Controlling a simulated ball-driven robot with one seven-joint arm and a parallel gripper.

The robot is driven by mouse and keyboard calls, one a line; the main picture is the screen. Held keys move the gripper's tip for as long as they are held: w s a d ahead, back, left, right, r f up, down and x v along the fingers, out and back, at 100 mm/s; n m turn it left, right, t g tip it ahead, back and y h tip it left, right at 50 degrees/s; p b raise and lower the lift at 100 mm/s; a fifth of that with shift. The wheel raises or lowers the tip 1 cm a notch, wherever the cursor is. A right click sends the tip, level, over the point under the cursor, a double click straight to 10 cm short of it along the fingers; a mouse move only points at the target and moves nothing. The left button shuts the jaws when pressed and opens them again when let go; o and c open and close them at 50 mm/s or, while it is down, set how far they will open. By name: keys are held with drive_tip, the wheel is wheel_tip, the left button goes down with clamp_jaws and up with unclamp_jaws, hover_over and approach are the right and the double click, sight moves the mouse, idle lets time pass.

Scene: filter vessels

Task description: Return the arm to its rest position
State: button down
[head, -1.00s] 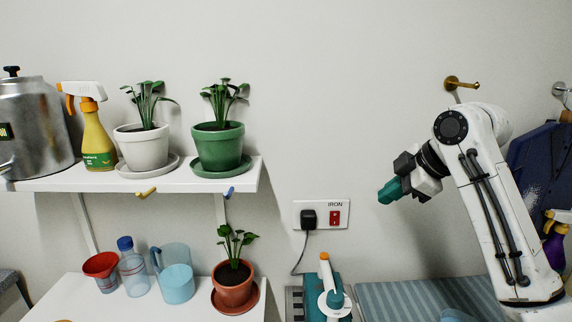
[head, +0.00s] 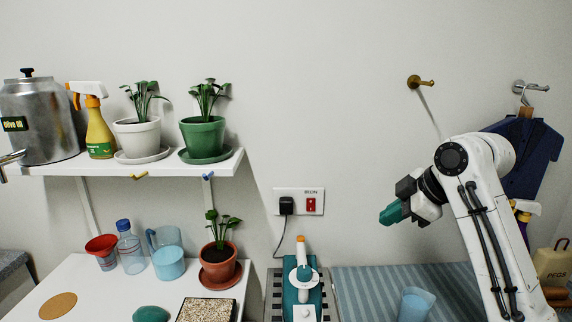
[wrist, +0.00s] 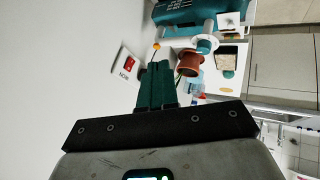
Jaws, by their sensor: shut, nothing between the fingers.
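My white arm (head: 490,235) stands at the right of the head view, bent at the elbow. My gripper (head: 392,213) has green fingers pointing left and slightly down, in the air before the bare wall. In the wrist view the green fingers (wrist: 157,86) lie together, shut and empty. Nothing touches the gripper.
A shelf (head: 225,168) at left holds a metal urn (head: 40,120), a spray bottle (head: 98,130) and two potted plants. Below, a table (head: 85,285) holds vessels and a terracotta pot (head: 218,265). An iron (head: 302,285) stands below the socket.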

drive_tip(key=s+a+f+m+g, duration=0.1)
drive_tip(key=s+f+m, duration=0.2)
drive_tip(key=s+f, duration=0.45)
drive_tip(key=s+a+f+m+h, duration=0.1)
drive_tip(key=s+f+m, duration=0.3)
drive_tip(key=f, duration=0.7)
drive_tip(key=s+f+m+g, duration=0.1)
drive_tip(key=s+f+m, duration=0.1)
drive_tip(key=s+f, duration=0.6)
drive_tip(key=s+d+f+m+g+h, duration=0.1)
drive_tip(key=s+d+f+m, duration=0.1)
drive_tip(key=s, duration=0.7)
drive_tip(key=s+d+f+m+g+h, duration=0.1)
drive_tip(key=s+d+f+m, duration=0.1)
drive_tip(key=s+f, duration=0.3)
drive_tip(key=s+d+f+m+g+h, duration=0.1)
drive_tip(key=s+d+f+m+h, duration=0.1)
drive_tip(key=s, duration=1)
drive_tip(key=shift+s+d+f+m, duration=0.3)
drive_tip(key=shift+d+f+m, duration=0.35)
drive_tip(key=shift+d, duration=0.1)
drive_tip(key=c, duration=1.8)
unclamp_jaws()
drive_tip(key=shift+c, duration=0.2)
